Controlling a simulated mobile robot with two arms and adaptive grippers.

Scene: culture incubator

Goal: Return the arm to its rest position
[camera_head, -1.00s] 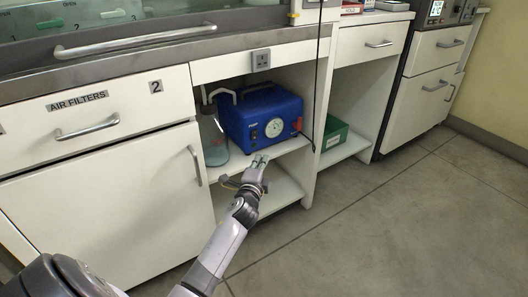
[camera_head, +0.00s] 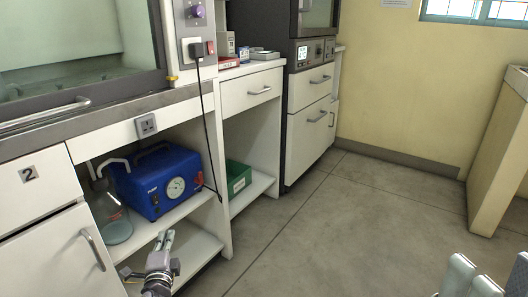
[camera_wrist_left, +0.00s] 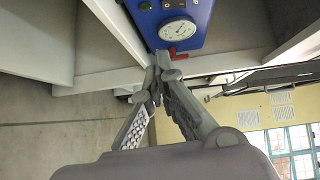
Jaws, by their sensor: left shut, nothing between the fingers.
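My left gripper (camera_head: 165,241) is at the lower left of the head view, in front of the open shelf bay and below the blue pump. Its fingers are together and empty. In the left wrist view the fingertips (camera_wrist_left: 161,62) meet, with the blue pump (camera_wrist_left: 185,28) and its dial beyond them. Pale grey parts at the bottom right edge of the head view look like my right gripper (camera_head: 470,281). They are cut off, so their opening cannot be judged.
The blue pump (camera_head: 158,183) stands on a shelf beside a glass flask (camera_head: 113,222). A green box (camera_head: 237,177) sits in the bay to the right. A black cable (camera_head: 205,120) hangs in front. Grey floor (camera_head: 330,230) is free to the right.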

